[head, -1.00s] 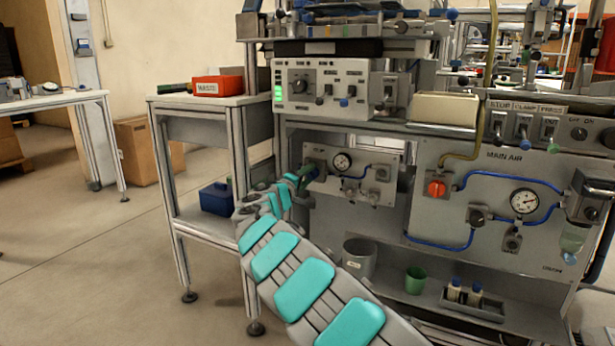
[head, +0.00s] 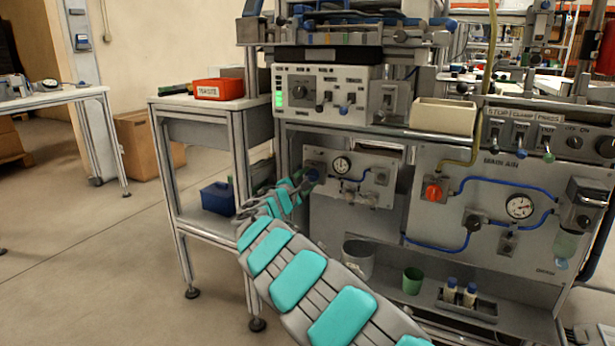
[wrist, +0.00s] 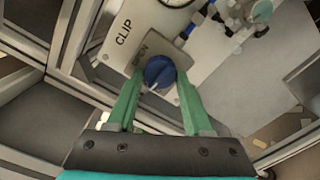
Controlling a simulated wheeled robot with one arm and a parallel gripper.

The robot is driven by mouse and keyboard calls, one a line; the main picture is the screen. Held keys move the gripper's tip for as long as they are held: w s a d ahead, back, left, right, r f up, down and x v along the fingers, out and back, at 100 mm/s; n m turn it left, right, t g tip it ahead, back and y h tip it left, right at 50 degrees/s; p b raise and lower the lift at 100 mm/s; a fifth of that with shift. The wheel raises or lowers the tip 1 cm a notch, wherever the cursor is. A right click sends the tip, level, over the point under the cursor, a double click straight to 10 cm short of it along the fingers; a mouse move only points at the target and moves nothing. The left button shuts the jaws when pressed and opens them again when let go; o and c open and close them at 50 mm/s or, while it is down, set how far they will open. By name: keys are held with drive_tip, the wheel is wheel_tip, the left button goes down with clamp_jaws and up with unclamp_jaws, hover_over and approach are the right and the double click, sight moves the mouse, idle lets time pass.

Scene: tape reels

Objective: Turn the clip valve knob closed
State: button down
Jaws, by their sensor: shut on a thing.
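The clip valve knob (wrist: 159,72) is a round blue knob with a pale pointer mark toward its lower edge. It sits on a grey plate (wrist: 181,50) lettered OPEN, beside the word CLIP on the panel. My gripper (wrist: 159,82) has its green fingers on either side of the knob and is shut on it. In the head view the knob (head: 312,175) is a small blue spot at the panel's left end, with my gripper (head: 303,182) reaching it from the lower left. The finger contact is too small to see there.
A pressure gauge (head: 341,165) and blue tubing are just right of the knob. A red main air knob (head: 433,191) is farther right. A side table (head: 193,103) stands left, with a blue bin (head: 217,197) on its lower shelf.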

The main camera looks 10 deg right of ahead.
drive_tip(key=shift+f+n, duration=0.1)
drive_tip(key=shift+n, duration=0.3)
drive_tip(key=shift+c, duration=1.4)
unclamp_jaws()
drive_tip(key=shift+s+a, duration=0.4)
drive_tip(key=v, duration=0.6)
drive_tip(key=shift+s+a, duration=0.2)
drive_tip(key=shift+s, duration=0.1)
